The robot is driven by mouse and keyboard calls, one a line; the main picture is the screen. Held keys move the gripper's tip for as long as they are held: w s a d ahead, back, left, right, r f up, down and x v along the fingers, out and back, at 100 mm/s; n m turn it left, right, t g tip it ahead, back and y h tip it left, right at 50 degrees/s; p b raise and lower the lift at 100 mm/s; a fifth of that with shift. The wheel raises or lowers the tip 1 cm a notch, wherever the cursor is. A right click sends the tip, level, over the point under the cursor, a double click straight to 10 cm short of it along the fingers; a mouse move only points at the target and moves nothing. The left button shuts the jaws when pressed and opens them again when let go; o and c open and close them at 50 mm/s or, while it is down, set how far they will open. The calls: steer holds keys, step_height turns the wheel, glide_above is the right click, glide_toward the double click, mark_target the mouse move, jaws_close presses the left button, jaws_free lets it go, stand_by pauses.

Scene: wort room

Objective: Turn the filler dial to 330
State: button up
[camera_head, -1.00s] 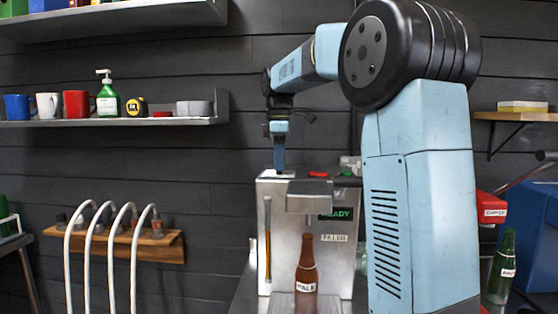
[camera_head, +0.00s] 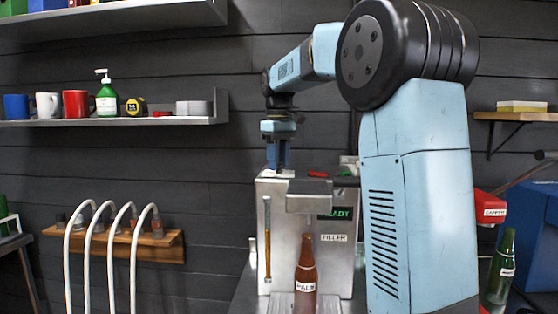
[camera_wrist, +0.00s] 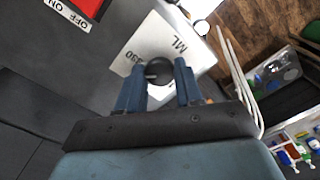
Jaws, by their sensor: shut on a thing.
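The filler (camera_head: 335,265) is a grey metal box with a green READY display (camera_head: 335,214) and a FILLER label. Its dial (camera_wrist: 160,70) is a dark round knob on a white plate (camera_wrist: 145,45) marked ML and 330; a light pointer mark shows on its left side. My gripper (camera_wrist: 160,80) points down with one finger on each side of the dial, shut on it. In the head view my gripper (camera_head: 278,165) is at the filler's top left, and the dial is hidden there. A brown labelled bottle (camera_head: 306,268) stands upright under the filler's spout block (camera_head: 310,195).
A red ON/OFF switch (camera_wrist: 88,5) is on the filler's top. Curved white hoses (camera_head: 133,250) stand at left before a wooden rack (camera_head: 165,245). A shelf (camera_head: 160,122) with mugs hangs at left. A green bottle (camera_head: 500,270) stands at right.

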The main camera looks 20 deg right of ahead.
steer(key=shift+r+m, duration=0.1)
steer(key=shift+m, duration=1.5)
steer(key=o, duration=1)
steer(key=shift+o, duration=0.2)
step_height(320, 180, up, 14)
steer(key=shift+f, duration=0.2)
